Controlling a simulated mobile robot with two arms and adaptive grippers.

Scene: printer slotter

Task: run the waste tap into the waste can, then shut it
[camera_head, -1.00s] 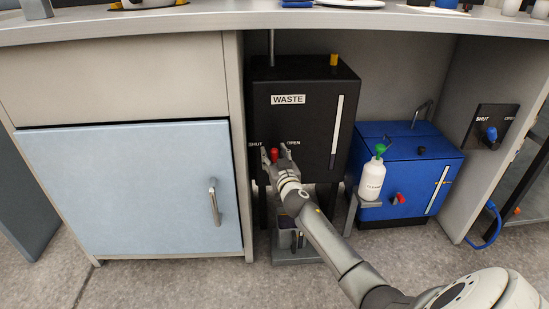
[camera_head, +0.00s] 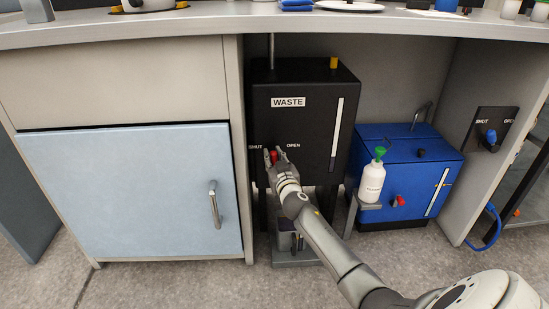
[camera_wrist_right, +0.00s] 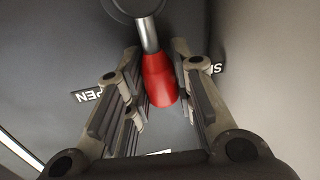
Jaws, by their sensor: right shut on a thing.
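The black waste tank (camera_head: 300,121) stands in the open bay, with a white WASTE label and SHUT and OPEN marks on its front. Its red tap handle (camera_head: 274,156) sits between the two marks. My right gripper (camera_head: 271,154) is shut on this handle. In the right wrist view the red handle (camera_wrist_right: 159,79) lies between the fingers, on a metal stem. A dark container (camera_head: 285,241), seemingly the waste can, stands low under the tank, largely hidden by my right arm. I cannot tell whether liquid flows. My left gripper is not in view.
A blue tank (camera_head: 405,165) with a red tap stands at the right. A white bottle with a green top (camera_head: 372,180) is on a small stand before it. A blue valve (camera_head: 490,137) is on the right wall. A closed pale-blue cabinet door (camera_head: 130,190) is at the left.

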